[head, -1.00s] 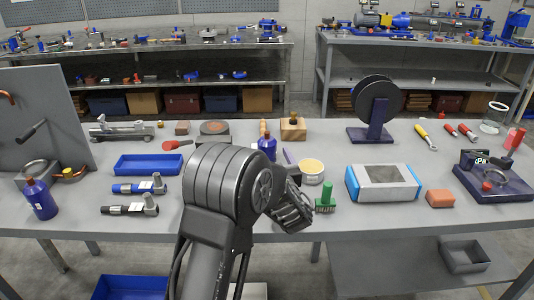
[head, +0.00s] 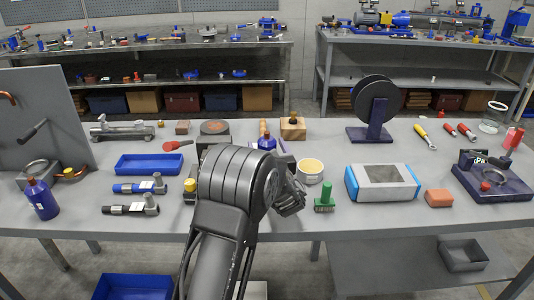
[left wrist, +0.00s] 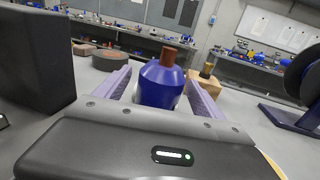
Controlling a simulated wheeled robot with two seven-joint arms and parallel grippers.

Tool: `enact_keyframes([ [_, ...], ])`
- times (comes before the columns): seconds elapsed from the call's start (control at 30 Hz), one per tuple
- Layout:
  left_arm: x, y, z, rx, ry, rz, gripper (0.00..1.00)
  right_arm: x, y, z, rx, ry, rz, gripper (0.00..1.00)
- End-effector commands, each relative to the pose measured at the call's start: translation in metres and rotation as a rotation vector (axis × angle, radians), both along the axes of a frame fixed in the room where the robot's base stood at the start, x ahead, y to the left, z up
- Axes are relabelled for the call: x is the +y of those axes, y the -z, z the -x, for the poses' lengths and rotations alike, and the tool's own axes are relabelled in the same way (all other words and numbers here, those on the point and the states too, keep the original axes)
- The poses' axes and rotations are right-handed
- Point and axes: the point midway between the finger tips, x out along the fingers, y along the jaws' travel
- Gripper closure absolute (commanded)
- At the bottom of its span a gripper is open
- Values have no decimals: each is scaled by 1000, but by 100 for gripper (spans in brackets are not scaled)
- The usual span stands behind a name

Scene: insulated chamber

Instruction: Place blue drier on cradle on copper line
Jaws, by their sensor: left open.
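A blue cylinder (head: 139,187) with a white label and grey end fitting, which looks like the blue drier, lies at the left of the bench. A similar black one (head: 130,209) lies in front of it. Copper-coloured pipe (head: 8,97) shows on the upright panel at far left; I cannot clearly make out a cradle. My left gripper (head: 270,144) is open around a blue bottle (head: 265,144) with a brown cap. In the left wrist view, the bottle (left wrist: 162,83) stands upright between the two purple fingers. My right gripper is out of view.
A blue tray (head: 149,164) lies behind the blue cylinder. A second blue bottle (head: 42,199) stands near the left front edge. A tub (head: 311,171), green brush (head: 325,198) and reel (head: 376,104) stand right of my arm. Bench between tray and arm is partly free.

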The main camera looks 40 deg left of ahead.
Motion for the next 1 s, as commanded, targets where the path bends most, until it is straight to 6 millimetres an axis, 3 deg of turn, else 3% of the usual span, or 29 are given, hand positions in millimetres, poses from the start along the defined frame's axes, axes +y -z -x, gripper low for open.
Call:
enact_keyframes([
  [0.3, 0, 0, 0, 0, 0, 0, 23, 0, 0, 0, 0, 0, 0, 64],
  [1.0, 0, 0, 0, 0, 0, 0, 80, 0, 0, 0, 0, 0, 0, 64],
])
